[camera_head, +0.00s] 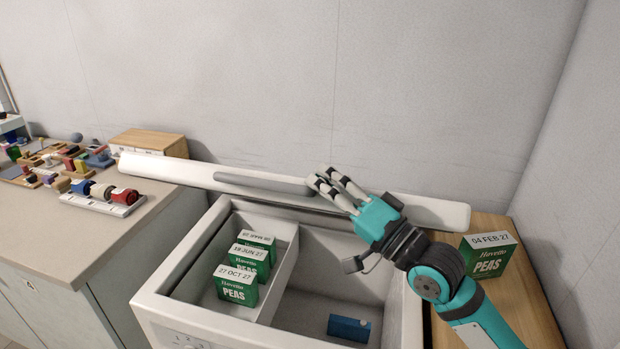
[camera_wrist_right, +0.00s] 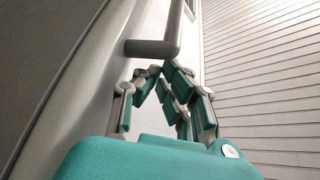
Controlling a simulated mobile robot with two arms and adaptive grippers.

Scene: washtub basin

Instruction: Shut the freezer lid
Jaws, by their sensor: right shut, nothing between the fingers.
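The chest freezer (camera_head: 180,318) stands open in the head view. Its white lid (camera_head: 420,209) is raised at the back, near the wall, with a grey bar handle (camera_head: 262,184) along it. My right gripper (camera_head: 320,178) is shut and empty, with its fingertips by the right end of the handle. In the right wrist view the handle (camera_wrist_right: 150,48) is just beyond the fingers (camera_wrist_right: 155,75); I cannot tell whether they touch. My left gripper is not in view.
Inside the freezer, several green peas boxes (camera_head: 233,291) stand in a white basket at left, and a blue box (camera_head: 348,328) lies on the floor at right. Another peas box (camera_head: 487,262) stands on the wooden surface at right. A cluttered counter (camera_head: 110,225) is at left.

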